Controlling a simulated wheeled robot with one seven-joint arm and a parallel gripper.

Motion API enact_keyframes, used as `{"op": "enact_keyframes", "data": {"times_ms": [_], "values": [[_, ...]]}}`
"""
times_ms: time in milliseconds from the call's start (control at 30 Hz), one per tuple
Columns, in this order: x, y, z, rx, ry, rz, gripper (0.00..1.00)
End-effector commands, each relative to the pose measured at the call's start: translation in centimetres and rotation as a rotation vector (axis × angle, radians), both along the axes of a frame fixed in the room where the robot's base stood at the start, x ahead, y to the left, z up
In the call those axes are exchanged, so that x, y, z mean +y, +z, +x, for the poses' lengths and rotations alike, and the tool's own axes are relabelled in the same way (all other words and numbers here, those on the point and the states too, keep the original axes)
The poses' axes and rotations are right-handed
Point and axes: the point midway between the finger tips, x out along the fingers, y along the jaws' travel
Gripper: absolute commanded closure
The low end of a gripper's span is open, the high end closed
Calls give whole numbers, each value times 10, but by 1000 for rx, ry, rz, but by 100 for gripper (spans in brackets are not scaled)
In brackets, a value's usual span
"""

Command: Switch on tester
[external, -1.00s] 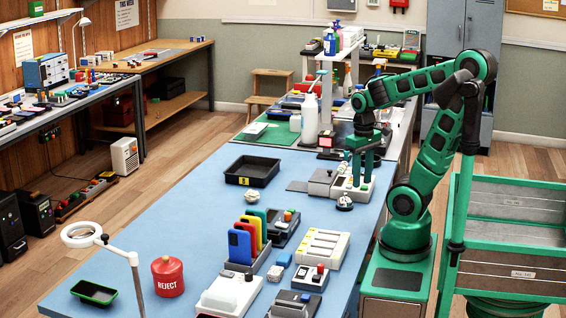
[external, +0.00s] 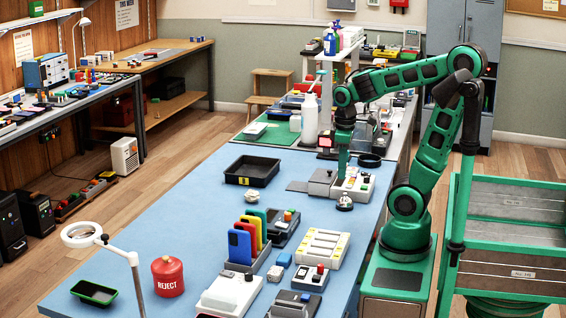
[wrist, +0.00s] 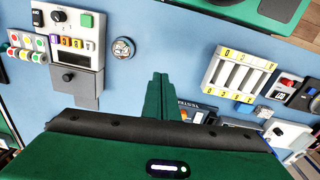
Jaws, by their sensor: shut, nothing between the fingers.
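My gripper (external: 343,172) points down with its fingers together and empty, in front of or above a white control unit (external: 364,182). In the wrist view my fingertips (wrist: 161,78) lie over blue table, right of that unit (wrist: 87,20), which has a black knob, a green button (wrist: 86,20) and several coloured keys. A dark device (wrist: 186,104), with lettering that seems to begin "TEST", is mostly hidden behind my gripper in the wrist view. A dark device with an orange button (external: 287,216) stands nearer the camera in the external view. No power state is readable.
A round silver bell-like item (external: 344,203) stands close to the white unit. A white rack with yellow labels (external: 322,233) is nearer the camera. Upright coloured phones (external: 240,245) stand left of it.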

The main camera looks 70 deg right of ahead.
Motion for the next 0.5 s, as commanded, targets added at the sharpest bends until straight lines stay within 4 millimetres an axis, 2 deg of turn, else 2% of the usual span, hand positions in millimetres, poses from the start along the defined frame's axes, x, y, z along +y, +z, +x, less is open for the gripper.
{"op": "enact_keyframes", "data": {"times_ms": [100,300,500], "values": [[22,7,34,-8,288,-20,100],[68,17,86,-24,770,-53,100],[118,22,123,-43,1189,-80,100]]}}
